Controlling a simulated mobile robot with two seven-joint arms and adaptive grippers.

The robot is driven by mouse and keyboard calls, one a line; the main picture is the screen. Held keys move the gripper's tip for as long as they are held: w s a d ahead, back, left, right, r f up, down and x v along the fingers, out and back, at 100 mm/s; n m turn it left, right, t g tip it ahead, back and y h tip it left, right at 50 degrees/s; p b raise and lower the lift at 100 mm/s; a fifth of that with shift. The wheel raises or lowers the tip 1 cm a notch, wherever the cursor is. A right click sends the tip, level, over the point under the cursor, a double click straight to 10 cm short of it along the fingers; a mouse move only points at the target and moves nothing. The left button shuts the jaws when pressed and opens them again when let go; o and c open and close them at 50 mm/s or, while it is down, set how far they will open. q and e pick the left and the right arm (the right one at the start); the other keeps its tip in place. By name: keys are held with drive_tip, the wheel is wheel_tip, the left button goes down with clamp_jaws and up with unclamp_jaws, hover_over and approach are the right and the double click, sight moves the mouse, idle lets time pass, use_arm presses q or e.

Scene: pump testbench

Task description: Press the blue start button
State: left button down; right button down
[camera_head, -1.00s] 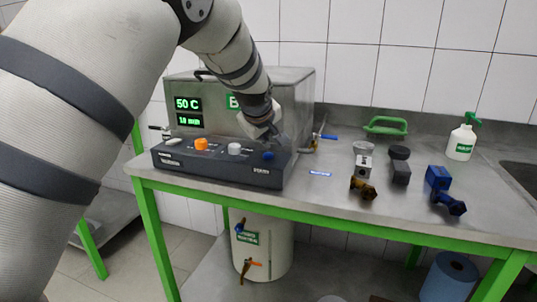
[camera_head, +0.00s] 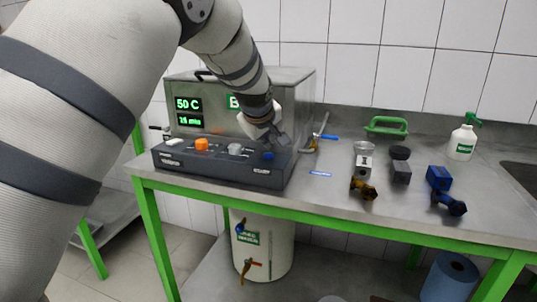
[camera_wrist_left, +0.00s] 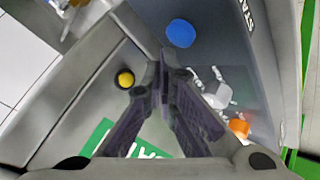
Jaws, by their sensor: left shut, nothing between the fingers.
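The blue start button (camera_head: 268,156) is at the right end of the dark control panel (camera_head: 215,166), on the metal bath unit (camera_head: 298,90). My left gripper (camera_head: 279,142) is just above and behind it in the head view. In the left wrist view, the round blue button (camera_wrist_left: 180,33) lies beyond the tips of my left gripper (camera_wrist_left: 165,68). Its fingers are together, with nothing between them. A gap seems to separate the tips from the button. My right gripper is not in view.
The panel also has an orange knob (camera_head: 201,144), a grey knob (camera_head: 235,149) and a white switch (camera_head: 174,142). Valves and fittings stand on the bench to the right, with a green handle (camera_head: 387,126) and a spray bottle (camera_head: 462,140).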

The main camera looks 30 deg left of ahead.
sight(265, 154)
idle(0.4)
use_arm(q)
drive_tip(key=shift+f, duration=0.45)
drive_tip(key=shift+f, duration=0.55)
idle(0.7)
drive_tip(key=shift+r, duration=0.95)
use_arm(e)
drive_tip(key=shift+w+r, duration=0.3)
use_arm(q)
drive_tip(key=shift+r, duration=0.1)
wheel_tip(265, 154, up, 3)
drive_tip(key=shift+f+p, duration=0.15)
drive_tip(key=shift+p, duration=0.2)
drive_tip(key=shift+r, duration=1.1)
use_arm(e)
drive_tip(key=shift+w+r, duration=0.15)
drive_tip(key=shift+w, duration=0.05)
